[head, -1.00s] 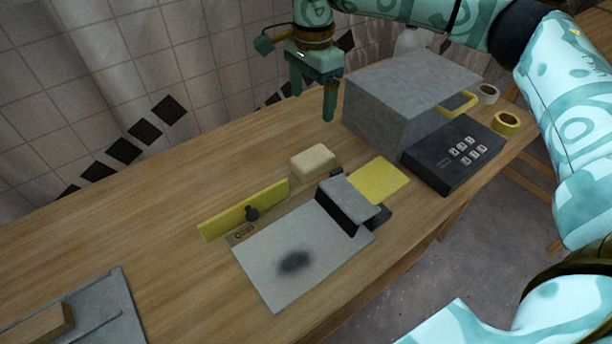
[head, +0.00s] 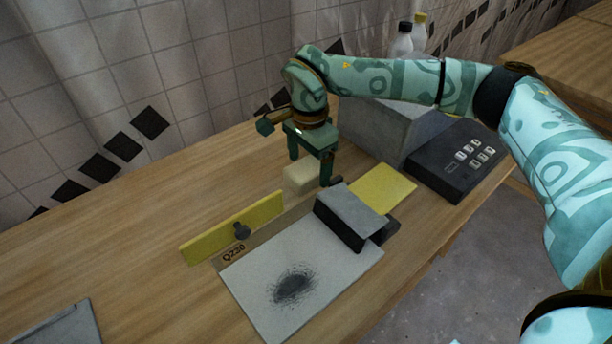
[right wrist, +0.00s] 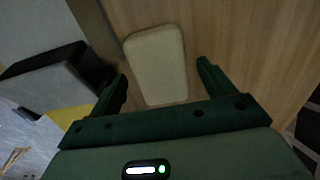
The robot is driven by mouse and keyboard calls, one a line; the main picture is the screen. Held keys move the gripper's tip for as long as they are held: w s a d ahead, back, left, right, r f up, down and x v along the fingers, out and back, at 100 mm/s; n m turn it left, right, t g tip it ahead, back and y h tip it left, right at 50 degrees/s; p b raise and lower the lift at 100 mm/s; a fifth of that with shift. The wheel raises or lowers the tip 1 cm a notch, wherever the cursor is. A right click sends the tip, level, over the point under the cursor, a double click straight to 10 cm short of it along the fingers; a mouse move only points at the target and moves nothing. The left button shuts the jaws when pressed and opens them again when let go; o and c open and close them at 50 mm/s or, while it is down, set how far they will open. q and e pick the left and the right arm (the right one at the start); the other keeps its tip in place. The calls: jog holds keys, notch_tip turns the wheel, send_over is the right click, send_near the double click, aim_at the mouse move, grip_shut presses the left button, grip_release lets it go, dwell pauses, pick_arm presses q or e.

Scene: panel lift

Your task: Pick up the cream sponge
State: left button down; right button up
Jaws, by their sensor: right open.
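The cream sponge (head: 300,181) is a small pale block on the wooden table, behind the white panel's back edge. My right gripper (head: 310,178) is open just above and around it in the head view, with its near finger partly in front of the sponge's right end. In the right wrist view the sponge (right wrist: 158,64) lies ahead of and between the two spread fingers of the gripper (right wrist: 163,82). No finger visibly presses on it. My left gripper is not in view.
A white panel (head: 330,265) with a dark smudge lies in front, with a yellow strip (head: 215,236) at its back left. A grey-topped black block (head: 350,213), a yellow sheet (head: 385,190), a black keypad box (head: 455,160) and a grey box (head: 375,128) stand to the right. The table's left is mostly clear.

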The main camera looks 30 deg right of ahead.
notch_tip(320, 180, down, 2)
jog(key=shift+w+f, duration=0.1)
jog(key=shift+r, duration=0.25)
jog(key=shift+c, duration=0.6)
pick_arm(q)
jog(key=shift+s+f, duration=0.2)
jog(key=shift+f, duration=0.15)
pick_arm(e)
jog(key=c, duration=0.9)
jog(key=shift+c, duration=0.2)
